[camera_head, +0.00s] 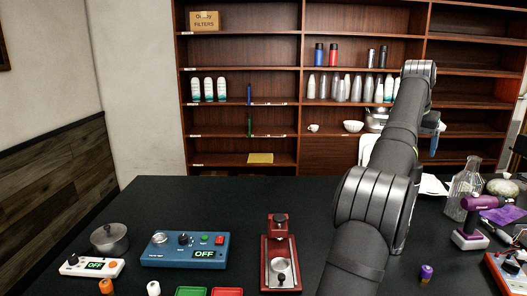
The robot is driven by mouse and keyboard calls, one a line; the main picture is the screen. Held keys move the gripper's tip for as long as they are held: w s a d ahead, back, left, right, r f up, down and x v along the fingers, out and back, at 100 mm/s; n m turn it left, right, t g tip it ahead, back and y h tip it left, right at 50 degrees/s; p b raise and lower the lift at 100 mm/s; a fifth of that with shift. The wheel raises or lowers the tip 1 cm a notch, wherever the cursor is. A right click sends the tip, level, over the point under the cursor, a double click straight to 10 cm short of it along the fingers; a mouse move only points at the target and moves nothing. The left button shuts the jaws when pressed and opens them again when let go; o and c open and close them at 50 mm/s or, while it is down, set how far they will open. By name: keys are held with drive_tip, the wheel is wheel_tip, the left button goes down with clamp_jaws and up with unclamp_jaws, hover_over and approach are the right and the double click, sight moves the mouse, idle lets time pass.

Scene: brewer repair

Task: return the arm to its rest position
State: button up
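My arm rises from the bottom edge, right of centre, and reaches up and away over the black table (200,205). Its far joint stands high in front of the shelves. A small grey-blue part shows just right of the upper arm and may belong to my wrist. My gripper's fingers cannot be made out, so I cannot tell whether they are open or hold anything.
A red brewer (280,250), a blue control box (185,249), a white OFF box (92,267) and a pot (109,238) stand left of my arm. A glass flask (463,188), a purple tool (480,203) and a purple-capped piece (426,272) are right. The table's back left is clear.

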drive_tip(key=x, duration=1)
drive_tip(key=shift+d, duration=0.1)
wheel_tip(320, 180, up, 3)
drive_tip(key=shift+w+f, duration=0.1)
drive_tip(key=s+d+r, duration=0.5)
drive_tip(key=s+r, duration=0.3)
drive_tip(key=s, duration=0.3)
drive_tip(key=s+a+f+m+g+h, duration=0.1)
drive_tip(key=s+a+f+m, duration=0.3)
drive_tip(key=a+f, duration=0.6)
drive_tip(key=shift+s+a+f+m+g, duration=0.2)
drive_tip(key=shift+a+f+m+g, duration=0.2)
drive_tip(key=shift+a+m+g, duration=0.65)
drive_tip(key=shift+d+m+t, duration=0.25)
drive_tip(key=shift+d+t, duration=0.05)
drive_tip(key=shift+t, duration=0.05)
